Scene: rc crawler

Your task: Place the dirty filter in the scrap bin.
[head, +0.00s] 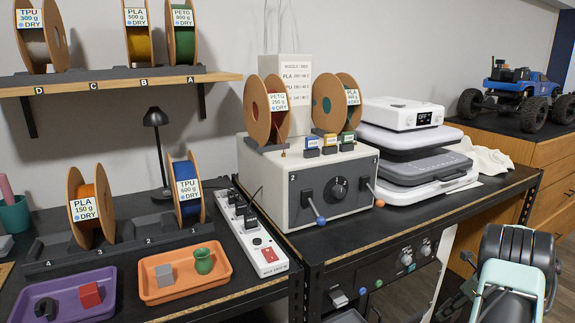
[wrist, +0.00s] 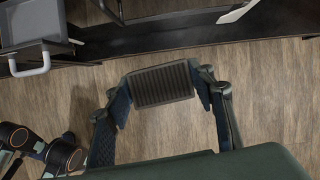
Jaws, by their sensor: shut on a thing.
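In the wrist view my gripper (wrist: 164,92) is shut on a dark, ribbed, rectangular block, which looks like the dirty filter (wrist: 162,84). A finger presses on each short side, and the filter is held above the wooden floor. Neither the filter nor the gripper's fingertips can be made out in the head view. I cannot identify the scrap bin in either view.
In the wrist view a grey tray-like box (wrist: 40,30) with a pale handle is at the upper left, beside a dark shelf edge. The head view shows a crowded black bench (head: 330,238), an orange tray (head: 180,293) and a purple tray (head: 103,300).

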